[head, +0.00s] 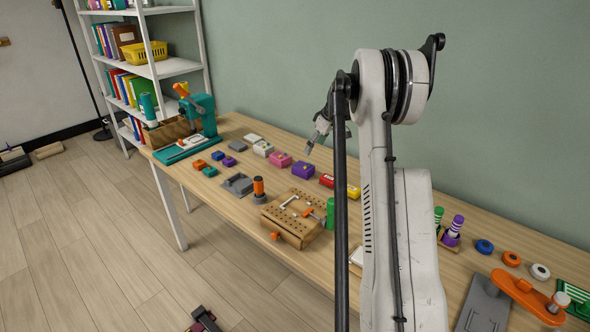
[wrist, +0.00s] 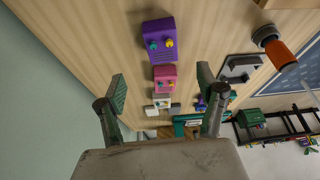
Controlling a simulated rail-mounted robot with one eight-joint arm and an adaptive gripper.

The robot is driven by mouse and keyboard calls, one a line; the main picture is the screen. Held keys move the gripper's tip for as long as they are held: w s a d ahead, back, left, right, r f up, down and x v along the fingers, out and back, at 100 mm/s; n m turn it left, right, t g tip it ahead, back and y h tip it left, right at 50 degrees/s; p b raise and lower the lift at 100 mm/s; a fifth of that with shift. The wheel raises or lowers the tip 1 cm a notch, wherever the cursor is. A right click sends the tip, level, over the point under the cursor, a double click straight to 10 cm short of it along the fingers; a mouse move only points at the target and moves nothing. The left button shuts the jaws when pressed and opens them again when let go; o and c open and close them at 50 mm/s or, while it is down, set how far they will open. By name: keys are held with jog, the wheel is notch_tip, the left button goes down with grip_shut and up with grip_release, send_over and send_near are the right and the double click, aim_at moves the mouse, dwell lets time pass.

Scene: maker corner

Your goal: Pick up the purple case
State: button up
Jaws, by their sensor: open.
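The purple case (head: 303,169) lies on the wooden table in a row of small cases, with a pink case on its left and a red one on its right in the head view. In the wrist view the purple case (wrist: 159,40) shows at upper middle, with a teal and a yellow knob on its face. My gripper (head: 314,144) is above the row, close over the purple case, apart from it. In the wrist view my gripper (wrist: 162,90) is open and empty, and the purple case lies beyond the fingertips.
The pink case (head: 280,159) stands close beside the purple one. A red case (head: 327,181) is on its other side. A pegboard block (head: 292,217) with tools and an orange-topped cylinder (head: 259,188) stand nearer the front edge. A teal machine (head: 200,118) stands at the far left end.

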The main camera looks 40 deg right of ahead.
aim_at(303, 166)
jog(key=x, duration=0.7)
jog(key=shift+w+f, duration=0.1)
jog(key=shift+f, duration=0.25)
jog(key=shift+a+b+x, duration=0.15)
jog(key=shift+b+x, duration=0.05)
jog(key=shift+x, duration=1.2)
jog(key=shift+a+b+x, duration=0.1)
jog(key=shift+b+x, duration=0.1)
jog(key=shift+x, duration=1.15)
jog(key=c, duration=1.3)
jog(key=shift+r, duration=0.1)
